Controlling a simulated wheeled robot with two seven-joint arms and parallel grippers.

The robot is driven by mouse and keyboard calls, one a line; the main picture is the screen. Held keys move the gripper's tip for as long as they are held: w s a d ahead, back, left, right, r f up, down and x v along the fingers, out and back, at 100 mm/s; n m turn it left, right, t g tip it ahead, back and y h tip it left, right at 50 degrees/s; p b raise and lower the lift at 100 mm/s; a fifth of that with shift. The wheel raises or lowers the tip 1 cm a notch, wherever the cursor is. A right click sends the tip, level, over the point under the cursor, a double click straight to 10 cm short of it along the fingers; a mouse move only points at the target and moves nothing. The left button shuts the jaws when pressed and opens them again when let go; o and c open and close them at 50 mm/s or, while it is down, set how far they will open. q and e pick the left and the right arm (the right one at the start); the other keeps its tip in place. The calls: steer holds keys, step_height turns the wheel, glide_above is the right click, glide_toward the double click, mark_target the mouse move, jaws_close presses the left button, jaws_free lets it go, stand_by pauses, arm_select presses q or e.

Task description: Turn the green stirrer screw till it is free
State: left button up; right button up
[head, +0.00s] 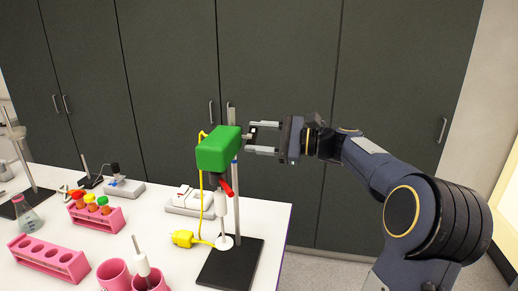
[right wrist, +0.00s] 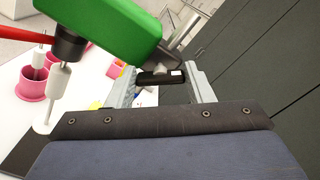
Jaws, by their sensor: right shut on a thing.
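The green stirrer (head: 218,149) is mounted high on a metal stand rod (head: 235,181) above a black base plate (head: 228,266). A white shaft hangs below it. The stirrer screw (right wrist: 160,77), a dark bar with a white mark, sits behind the green body on a grey clamp. My right gripper (head: 248,138) reaches in from the right, level with the stirrer. The green body fills the upper left of that view. My left gripper is not in view.
A yellow plug (head: 183,238) and cord hang by the stirrer. Pink cups (head: 113,275), pink racks (head: 98,217) and a white device (head: 190,201) stand to the left on the white table. Dark cabinets (head: 277,70) stand behind. Right of the table is open floor.

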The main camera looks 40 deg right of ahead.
steer(key=n+b, duration=0.9)
steer(key=shift+a+f+n, duration=0.1)
steer(key=shift+n, duration=0.3)
stand_by(0.4)
steer(key=o, duration=1)
steer(key=shift+s, duration=0.1)
steer(key=v, duration=0.7)
steer(key=shift+s+d+b, duration=0.25)
steer(key=shift+s+b, duration=0.05)
steer(key=shift+b, duration=0.1)
